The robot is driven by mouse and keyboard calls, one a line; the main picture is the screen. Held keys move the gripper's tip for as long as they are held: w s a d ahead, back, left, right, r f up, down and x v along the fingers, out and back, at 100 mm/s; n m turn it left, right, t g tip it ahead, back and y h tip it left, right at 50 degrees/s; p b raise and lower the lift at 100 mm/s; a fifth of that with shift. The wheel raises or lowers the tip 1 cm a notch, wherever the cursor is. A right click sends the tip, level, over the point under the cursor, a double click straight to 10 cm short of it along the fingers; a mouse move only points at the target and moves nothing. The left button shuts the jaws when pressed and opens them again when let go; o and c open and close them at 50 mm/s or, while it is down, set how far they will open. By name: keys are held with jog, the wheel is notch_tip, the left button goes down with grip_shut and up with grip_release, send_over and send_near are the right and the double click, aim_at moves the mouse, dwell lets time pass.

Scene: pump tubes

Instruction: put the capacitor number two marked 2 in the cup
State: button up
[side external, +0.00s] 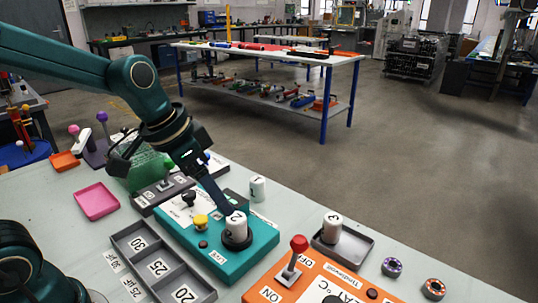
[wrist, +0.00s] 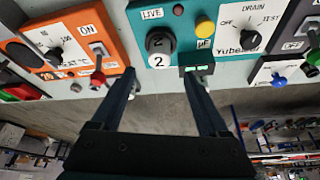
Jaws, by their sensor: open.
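A white cylindrical capacitor (side external: 238,228) with a dark mark on top stands upright in a dark round holder (side external: 237,243) on the teal box (side external: 250,258). In the wrist view a dark round part (wrist: 160,40) beside a 2 label (wrist: 158,60) lies just beyond my fingertips. My gripper (side external: 231,209) is at the capacitor's upper left in the side view; contact is unclear. In the wrist view my gripper (wrist: 163,80) has its fingers apart with nothing between them. Another white cylinder (side external: 332,227) stands in a grey tray; its mark is too small to read surely. No other cup is clearly identifiable.
A third white cylinder (side external: 257,188) stands behind the teal box. A yellow button (side external: 201,221) and black knob (side external: 189,198) rise from that box. An orange box (side external: 320,288) with a red-tipped lever (side external: 298,245) is in front. A compartment tray (side external: 128,238) lies left.

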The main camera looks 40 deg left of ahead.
jog(key=s+r+n+t+y, duration=0.1)
jog(key=s+n, duration=0.2)
jog(key=s, duration=0.8)
jog(key=shift+s+r, duration=0.3)
jog(key=shift+s, duration=0.05)
jog(key=shift+c, duration=0.5)
dwell(0.5)
